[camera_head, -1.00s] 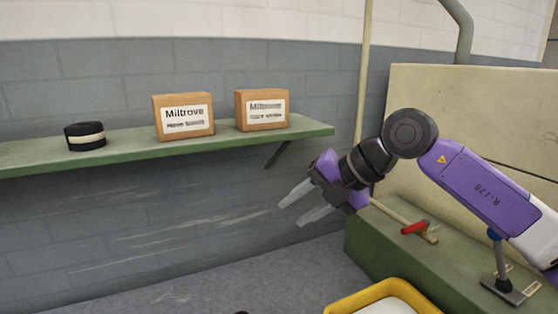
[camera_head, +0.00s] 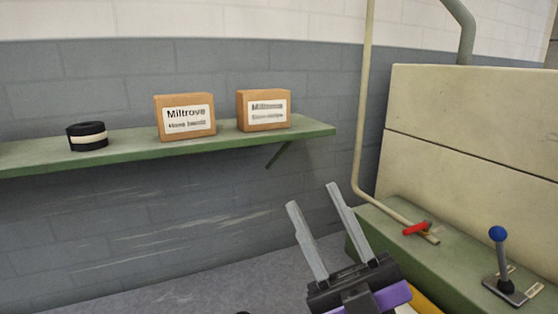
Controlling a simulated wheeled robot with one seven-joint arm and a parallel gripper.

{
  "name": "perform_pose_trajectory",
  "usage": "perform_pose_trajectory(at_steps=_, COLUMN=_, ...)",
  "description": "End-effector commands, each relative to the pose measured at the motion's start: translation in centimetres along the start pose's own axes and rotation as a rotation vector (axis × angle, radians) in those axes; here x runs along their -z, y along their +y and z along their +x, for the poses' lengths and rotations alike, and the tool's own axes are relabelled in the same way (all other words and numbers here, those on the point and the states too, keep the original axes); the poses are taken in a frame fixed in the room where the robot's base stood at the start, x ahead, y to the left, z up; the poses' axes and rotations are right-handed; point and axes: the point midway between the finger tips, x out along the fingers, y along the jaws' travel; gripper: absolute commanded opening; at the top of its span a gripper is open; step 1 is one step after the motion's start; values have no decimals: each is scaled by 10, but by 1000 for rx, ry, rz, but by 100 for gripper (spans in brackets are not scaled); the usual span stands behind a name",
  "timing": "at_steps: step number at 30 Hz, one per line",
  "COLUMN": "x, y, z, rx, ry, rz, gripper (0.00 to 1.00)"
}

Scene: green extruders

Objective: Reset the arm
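My gripper (camera_head: 313,195) is at the bottom centre, with its two long grey fingers pointing up and slightly left. The fingers are apart with nothing between them. The purple and black gripper body (camera_head: 360,290) shows at the lower edge, and the rest of my arm is out of view. The gripper is in front of the wall, below and right of the shelf's end in the picture, touching nothing that I can see.
A green shelf (camera_head: 215,142) holds a black and cream roll (camera_head: 87,136) and two cardboard boxes (camera_head: 185,117) (camera_head: 264,110). At right, a green machine base (camera_head: 440,262) carries a red-handled valve (camera_head: 417,228) and a blue-knobbed lever (camera_head: 499,260). A yellow container edge (camera_head: 424,303) shows behind my gripper.

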Motion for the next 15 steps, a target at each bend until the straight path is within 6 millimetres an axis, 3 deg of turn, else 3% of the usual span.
perform_pose_trajectory(at_steps=7, x=-14, y=18, z=-91, rx=-220, ry=-280, rz=115, gripper=37)
perform_pose_trajectory(at_steps=15, x=-10, y=15, z=-202, rx=-355, ry=-597, rz=221, gripper=37)
